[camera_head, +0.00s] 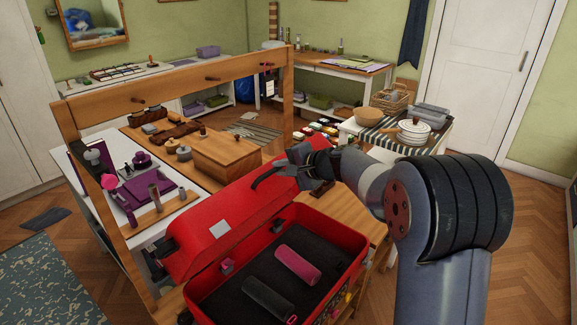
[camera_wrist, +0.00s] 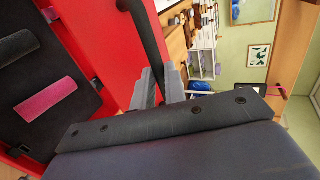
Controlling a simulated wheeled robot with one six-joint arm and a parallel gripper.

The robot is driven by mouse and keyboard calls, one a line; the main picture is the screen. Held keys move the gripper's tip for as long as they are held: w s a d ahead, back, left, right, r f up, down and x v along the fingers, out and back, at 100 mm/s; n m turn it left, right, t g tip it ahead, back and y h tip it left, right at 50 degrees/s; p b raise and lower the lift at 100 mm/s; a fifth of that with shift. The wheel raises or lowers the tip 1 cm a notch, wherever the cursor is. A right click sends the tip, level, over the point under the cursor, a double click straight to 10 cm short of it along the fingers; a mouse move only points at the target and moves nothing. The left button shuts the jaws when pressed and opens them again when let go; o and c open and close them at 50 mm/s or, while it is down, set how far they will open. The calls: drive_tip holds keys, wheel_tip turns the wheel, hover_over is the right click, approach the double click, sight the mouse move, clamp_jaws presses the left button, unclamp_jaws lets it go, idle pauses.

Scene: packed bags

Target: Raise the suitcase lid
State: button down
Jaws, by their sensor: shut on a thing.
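The red suitcase (camera_head: 354,259) stands open on a wooden surface, with a dark-lined inside. Its red lid (camera_head: 205,215) is raised on the far side of the base, and it shows in the wrist view (camera_wrist: 105,45). A curved black handle (camera_head: 268,174) is on the lid; it also shows in the wrist view (camera_wrist: 145,35). My gripper (camera_head: 293,163) is at the lid's far right part, with its fingers (camera_wrist: 160,88) shut on the handle. My fingers partly hide the handle's end.
A pink roll (camera_head: 297,264) and a dark roll (camera_head: 268,299) lie inside the suitcase. A wooden frame (camera_head: 190,78) stands just behind the lid, with a wooden box (camera_head: 227,155) on the table beyond. A side table with dishes (camera_head: 412,133) is at the right. Open floor (camera_head: 528,230) lies further right.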

drive_tip(key=shift+w+a+r+p, duration=0.75)
drive_tip(key=shift+a+r+p, duration=0.25)
drive_tip(key=shift+p, duration=0.75)
drive_tip(key=shift+w+a+h+p, duration=0.3)
drive_tip(key=shift+w+a+p, duration=0.15)
drive_tip(key=shift+a+p, duration=0.3)
drive_tip(key=shift+w+a+r+g+p, duration=0.25)
drive_tip(key=shift+r+g+p, duration=0.1)
drive_tip(key=shift+p, duration=0.45)
drive_tip(key=w+a+p, duration=0.1)
drive_tip(key=p, duration=0.1)
drive_tip(key=a+p, duration=0.1)
drive_tip(key=p, duration=0.1)
drive_tip(key=shift+w+a+r, duration=0.15)
drive_tip(key=shift+w+r, duration=0.2)
drive_tip(key=shift+w+a+f+h, duration=0.1)
drive_tip(key=shift+a+h, duration=0.05)
drive_tip(key=shift+h, duration=0.15)
drive_tip(key=shift+w+a+r+p, duration=0.2)
drive_tip(key=shift+a+r+p, duration=0.1)
drive_tip(key=shift+p, duration=0.5)
drive_tip(key=w+a+g+h+p, duration=0.1)
drive_tip(key=w+a+p, duration=0.1)
drive_tip(key=w+a, duration=0.5)
drive_tip(key=a, duration=0.2)
drive_tip(key=shift+a+r+h, duration=0.25)
drive_tip(key=shift+a+h, duration=0.05)
drive_tip(key=shift+a, duration=0.05)
